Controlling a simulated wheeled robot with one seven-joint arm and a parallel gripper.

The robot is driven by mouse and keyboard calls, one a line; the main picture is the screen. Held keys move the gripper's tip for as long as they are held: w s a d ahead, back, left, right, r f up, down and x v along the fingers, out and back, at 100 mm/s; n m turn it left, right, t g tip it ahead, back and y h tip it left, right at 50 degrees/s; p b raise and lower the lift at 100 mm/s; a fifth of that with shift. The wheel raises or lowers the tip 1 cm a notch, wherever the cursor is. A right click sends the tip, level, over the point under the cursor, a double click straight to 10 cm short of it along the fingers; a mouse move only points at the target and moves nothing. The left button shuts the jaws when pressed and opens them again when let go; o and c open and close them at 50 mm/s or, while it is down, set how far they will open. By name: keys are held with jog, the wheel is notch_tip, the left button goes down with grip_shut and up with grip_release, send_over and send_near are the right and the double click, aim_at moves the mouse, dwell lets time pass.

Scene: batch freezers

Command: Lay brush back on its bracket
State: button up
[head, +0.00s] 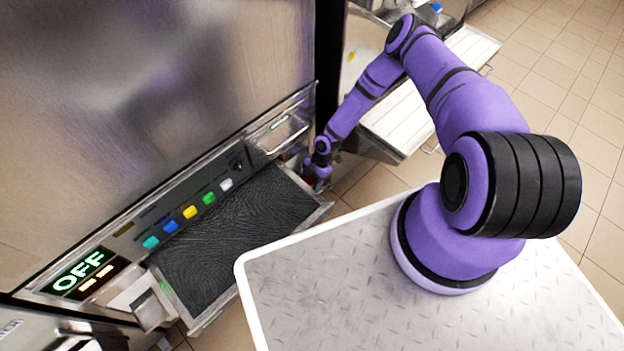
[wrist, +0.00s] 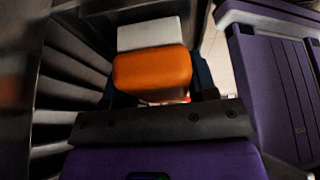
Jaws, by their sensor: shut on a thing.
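My gripper (head: 318,172) is low beside the machine front, at the far right end of the dark tray, small and partly hidden in the head view. In the wrist view an orange block (wrist: 152,70) with a white part (wrist: 150,33) beyond it sits between my dark fingers; it appears to be the brush, and my gripper is shut on it. A little red shows by the gripper in the head view, but the brush's shape is not clear there. I cannot make out the bracket with certainty in either view.
A white slatted shelf (head: 410,115) stands beyond my arm. Tiled floor (head: 560,60) is open at the right. Dark slats (wrist: 70,90) flank the gripper's left.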

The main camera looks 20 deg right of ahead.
jog(key=shift+f, duration=0.6)
dwell(0.4)
jog(key=o, duration=1.2)
jog(key=shift+o, duration=0.3)
jog(key=v, duration=1.1)
